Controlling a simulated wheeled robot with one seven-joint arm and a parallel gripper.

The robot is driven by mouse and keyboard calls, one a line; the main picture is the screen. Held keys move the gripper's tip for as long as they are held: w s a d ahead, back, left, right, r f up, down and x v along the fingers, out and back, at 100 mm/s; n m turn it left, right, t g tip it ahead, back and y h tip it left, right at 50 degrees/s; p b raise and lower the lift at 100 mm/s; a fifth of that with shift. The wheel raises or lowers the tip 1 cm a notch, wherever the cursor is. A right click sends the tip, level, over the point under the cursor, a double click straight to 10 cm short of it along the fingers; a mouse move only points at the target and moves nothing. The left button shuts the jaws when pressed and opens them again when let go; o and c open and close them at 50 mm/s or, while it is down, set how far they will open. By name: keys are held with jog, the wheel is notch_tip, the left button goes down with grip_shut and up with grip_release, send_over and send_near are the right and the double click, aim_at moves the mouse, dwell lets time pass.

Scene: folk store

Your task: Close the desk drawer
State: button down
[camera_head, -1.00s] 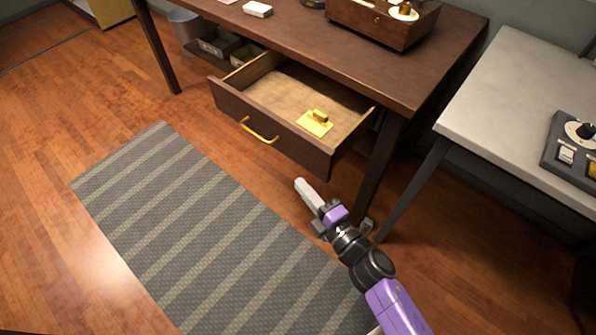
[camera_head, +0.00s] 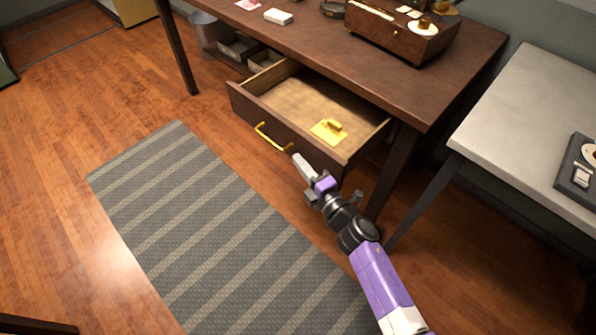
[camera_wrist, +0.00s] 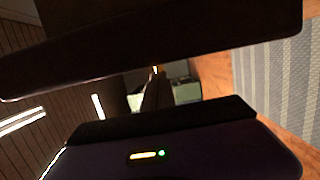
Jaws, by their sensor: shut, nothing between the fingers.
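The desk drawer (camera_head: 258,113) is pulled out from under the dark wooden desk (camera_head: 440,72). Its front has a yellow bar handle (camera_head: 272,138). A yellow plate with a raised knob (camera_head: 328,130) lies inside the drawer. My gripper (camera_head: 298,160) is shut and empty, in front of the drawer front, to the right of the handle. In the picture its tip overlaps the lower part of the front; I cannot tell whether it touches. In the wrist view a dark surface crosses the top, and the fingertips are not clear.
A striped grey rug (camera_head: 220,225) lies on the wooden floor before the desk. A desk leg (camera_head: 392,170) is right of my gripper. A light-topped table (camera_head: 520,120) stands at the right. A wooden box (camera_head: 400,38) is on the desk.

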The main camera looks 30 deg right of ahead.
jog(key=shift+w+d, duration=0.15)
jog(key=shift+d, duration=0.35)
jog(key=w+d, duration=0.2)
jog(key=d, duration=0.4)
jog(key=w+d, duration=0.2)
jog(key=d, duration=0.4)
jog(key=w+d, duration=0.2)
jog(key=d, duration=0.5)
jog(key=shift+b, duration=0.4)
jog(key=shift+a, duration=0.2)
